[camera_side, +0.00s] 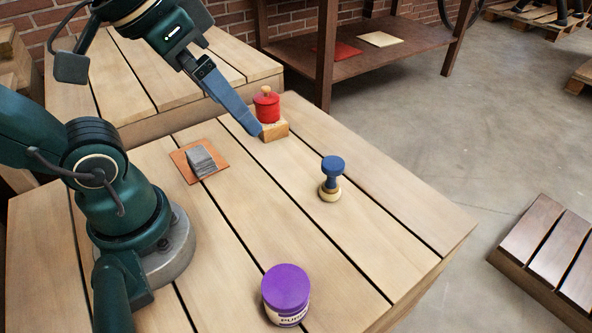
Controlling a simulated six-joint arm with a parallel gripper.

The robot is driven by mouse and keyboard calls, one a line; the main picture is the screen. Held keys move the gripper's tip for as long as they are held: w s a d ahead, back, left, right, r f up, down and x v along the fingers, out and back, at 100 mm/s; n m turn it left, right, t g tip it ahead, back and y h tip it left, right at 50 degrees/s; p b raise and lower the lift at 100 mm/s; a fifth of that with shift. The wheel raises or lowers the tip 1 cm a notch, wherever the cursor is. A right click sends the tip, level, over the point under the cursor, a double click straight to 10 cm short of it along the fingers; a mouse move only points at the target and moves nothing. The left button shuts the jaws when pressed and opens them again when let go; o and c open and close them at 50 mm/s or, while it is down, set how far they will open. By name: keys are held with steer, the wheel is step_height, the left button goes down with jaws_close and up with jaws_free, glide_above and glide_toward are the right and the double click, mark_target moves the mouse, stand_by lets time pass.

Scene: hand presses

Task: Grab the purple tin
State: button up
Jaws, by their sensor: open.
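The purple tin (286,293) stands upright on the plank table (240,250), near its front edge at the bottom middle of the picture. It has a purple lid and side, and a pale label band with dark letters low down. My gripper (258,133) is at the far side of the table, well away from the tin. It points down and right, with its tip beside a wooden block (273,131). It is open, and nothing shows held in it. From this side its fingers overlap, so the gap between them is hidden.
A red pot-shaped piece with a wooden knob (267,105) sits on the wooden block. A blue-topped press (331,178) stands right of centre. A grey wedge (200,161) lies on a brown mat (182,162). The planks between press and tin are clear.

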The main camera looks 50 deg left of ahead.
steer(key=s+d+f+n+g+h, duration=0.2)
steer(key=d+f+n+g+h, duration=0.15)
steer(key=d+g, duration=0.35)
step_height(320, 180, up, 3)
steer(key=n+g+h, duration=0.5)
steer(key=g+h, duration=0.1)
steer(key=g, duration=0.2)
glide_above(282, 320)
steer(key=w+a, duration=0.3)
steer(key=a, duration=0.1)
steer(key=f, duration=1.8)
steer(key=shift+w+d+f, duration=0.2)
steer(key=shift+d+f, duration=0.1)
steer(key=shift+d, duration=0.05)
steer(key=shift+x, duration=2.5)
steer(key=c, duration=1.5)
